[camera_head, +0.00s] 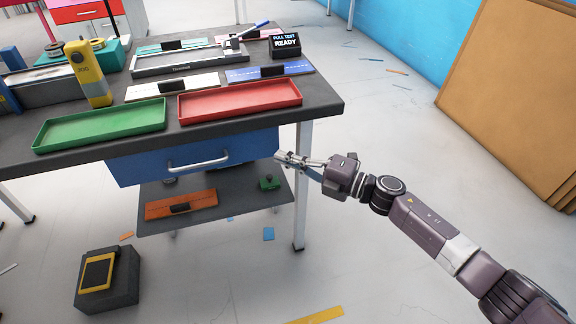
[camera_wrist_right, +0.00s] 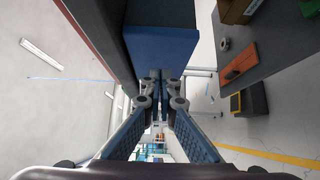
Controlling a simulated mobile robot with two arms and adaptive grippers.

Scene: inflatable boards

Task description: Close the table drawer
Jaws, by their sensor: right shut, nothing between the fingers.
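The blue table drawer (camera_head: 135,167) with a silver handle (camera_head: 197,162) sits under the dark tabletop (camera_head: 325,104) in the head view. From the head view I cannot tell how far it stands out. My right gripper (camera_head: 280,156) is shut and empty at the drawer's right end, to the right of the handle. In the right wrist view, the closed fingertips (camera_wrist_right: 155,78) are right at the blue drawer (camera_wrist_right: 160,45); whether they touch it is unclear. My left gripper is not in view.
A green tray (camera_head: 100,126) and a red tray (camera_head: 240,100) lie near the table's front edge. A lower shelf (camera_head: 240,192) holds an orange board (camera_head: 181,204). A table leg (camera_head: 301,225) stands by my right gripper. A dark box (camera_head: 108,285) stands on the floor.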

